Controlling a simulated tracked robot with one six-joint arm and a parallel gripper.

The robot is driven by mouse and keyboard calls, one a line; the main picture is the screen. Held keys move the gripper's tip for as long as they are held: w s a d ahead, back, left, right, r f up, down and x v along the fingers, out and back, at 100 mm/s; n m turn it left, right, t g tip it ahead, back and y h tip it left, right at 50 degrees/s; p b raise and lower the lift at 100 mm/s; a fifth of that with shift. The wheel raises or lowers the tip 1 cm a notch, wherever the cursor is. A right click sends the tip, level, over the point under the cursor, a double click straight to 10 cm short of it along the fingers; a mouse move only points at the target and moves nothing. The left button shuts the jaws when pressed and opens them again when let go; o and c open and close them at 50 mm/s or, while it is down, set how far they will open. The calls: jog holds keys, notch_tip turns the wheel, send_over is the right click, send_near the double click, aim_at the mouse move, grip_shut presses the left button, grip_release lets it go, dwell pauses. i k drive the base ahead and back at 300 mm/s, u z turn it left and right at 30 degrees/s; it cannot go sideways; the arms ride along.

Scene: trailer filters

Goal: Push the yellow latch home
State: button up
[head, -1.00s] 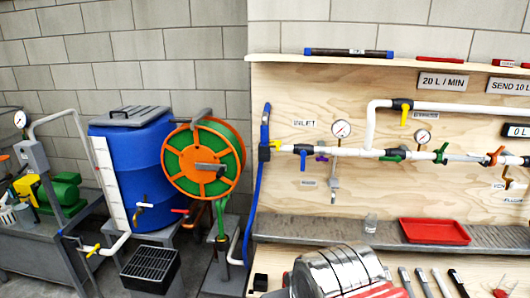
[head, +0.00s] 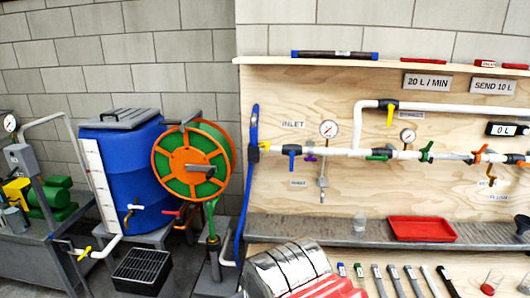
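A small yellow piece (head: 265,146) shows at the left end of the white pipe on the plywood panel, beside the dark coupling at the blue hose (head: 250,180). It looks like the yellow latch, but it is too small to tell how it sits. Other yellow parts are a lever (head: 390,115) hanging under the upper pipe's valve and a handle (head: 82,254) on the pipe at lower left. My gripper is not in view; only a silver and red part of my arm shows at the bottom middle.
A steel shelf (head: 310,229) runs below the panel with a small clear cup (head: 360,223) and a red tray (head: 420,229). Several tools lie below it. A blue barrel (head: 130,180) and an orange hose reel (head: 190,165) stand at left. A gauge (head: 329,130) rises from the pipe.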

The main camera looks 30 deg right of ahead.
aim_at(264, 146)
jog(key=z, duration=0.05)
jog(key=i, duration=1)
jog(key=u, duration=0.05)
